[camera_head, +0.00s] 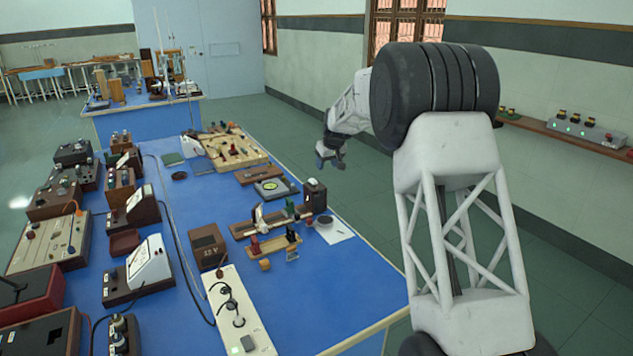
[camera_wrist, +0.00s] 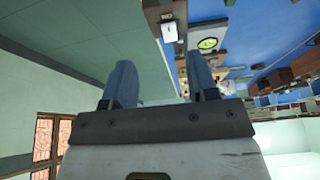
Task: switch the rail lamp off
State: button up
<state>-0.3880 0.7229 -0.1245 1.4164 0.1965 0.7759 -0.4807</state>
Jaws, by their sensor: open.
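A small dark box (camera_head: 315,195), which looks like the rail lamp, stands at the right end of a wooden rail (camera_head: 262,222) on the blue bench. In the wrist view a brown box (camera_wrist: 163,12) at the top edge carries an ON label and a white switch (camera_wrist: 169,31); I take it to be the same lamp. My gripper (camera_head: 330,157) hangs beyond the bench's right edge, apart from the lamp. In the wrist view my gripper (camera_wrist: 163,80) is open with nothing between its fingers. The switch's exact tilt is too small to tell.
A tile with a green-yellow disc (camera_head: 271,186) lies behind the lamp; a white sheet (camera_head: 333,230) lies in front. A brown box (camera_head: 207,245) and a white socket strip (camera_head: 240,318) are nearer. The floor right of the bench is clear.

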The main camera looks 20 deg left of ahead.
aim_at(315, 183)
jog(key=shift+w+a+f, duration=0.45)
jog(key=shift+a+f, duration=0.25)
jog(key=shift+a, duration=0.05)
jog(key=shift+w+a+f, duration=0.45)
jog(key=shift+a+f, duration=0.2)
jog(key=shift+a, duration=0.1)
jog(key=shift+f, duration=0.15)
jog(key=shift+x, duration=3.75)
jog(key=shift+a, duration=0.1)
